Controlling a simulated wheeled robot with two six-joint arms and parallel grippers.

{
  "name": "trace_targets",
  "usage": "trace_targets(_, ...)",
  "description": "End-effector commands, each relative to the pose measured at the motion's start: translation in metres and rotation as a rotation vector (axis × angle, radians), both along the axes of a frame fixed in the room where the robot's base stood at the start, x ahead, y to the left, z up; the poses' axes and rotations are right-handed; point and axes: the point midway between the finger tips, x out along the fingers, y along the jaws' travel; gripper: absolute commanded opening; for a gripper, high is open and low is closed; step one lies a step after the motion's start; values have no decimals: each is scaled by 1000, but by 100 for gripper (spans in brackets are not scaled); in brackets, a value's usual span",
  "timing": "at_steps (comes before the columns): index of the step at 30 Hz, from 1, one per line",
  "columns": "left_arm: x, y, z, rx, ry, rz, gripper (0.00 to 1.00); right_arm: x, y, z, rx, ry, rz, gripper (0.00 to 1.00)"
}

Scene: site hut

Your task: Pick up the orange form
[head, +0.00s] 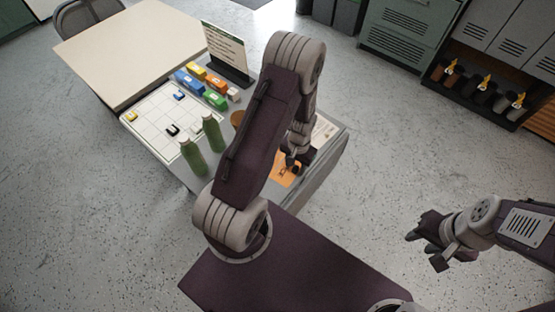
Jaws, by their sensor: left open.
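The orange form (285,180) lies flat on the grey table near its right front corner. My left arm and gripper hide part of it. My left gripper (292,166) is open and is over the orange form, at its upper part. I cannot tell whether its fingers touch the sheet. My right gripper (424,252) is away from the table, over bare floor at the right.
A white printed sheet (324,131) lies beyond the form. Two green bottles (193,158) (212,133), a brown round thing (238,119), a white grid board (150,118), coloured blocks (215,100) and a standing sign (228,54) occupy the table's left part.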

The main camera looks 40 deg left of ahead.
Motion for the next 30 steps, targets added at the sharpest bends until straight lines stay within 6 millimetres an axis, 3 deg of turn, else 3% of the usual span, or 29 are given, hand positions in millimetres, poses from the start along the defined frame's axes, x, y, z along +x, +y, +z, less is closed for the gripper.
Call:
trace_targets(1, 0, 0, 0, 0, 0, 0, 39, 0, 0, 0, 0, 0, 0, 37)
trace_targets(5, 0, 0, 0, 0, 0, 0, 3, 0, 0, 0, 0, 0, 0, 37)
trace_targets(6, 0, 0, 0, 0, 0, 0, 0, 0, 0, 0, 0, 0, 0, 37)
trace_targets(17, 0, 0, 4, 0, -1, 0, 0, 0, 0, 0, 0, 0, 0, 37)
trace_targets(25, 1, 0, 45, 1, -5, 0, 0, 0, 0, 3, 0, 0, 0, 37)
trace_targets(30, -23, -34, 66, 0, -2, -6, 0, 0, 0, 2, 0, 0, 0, 37)
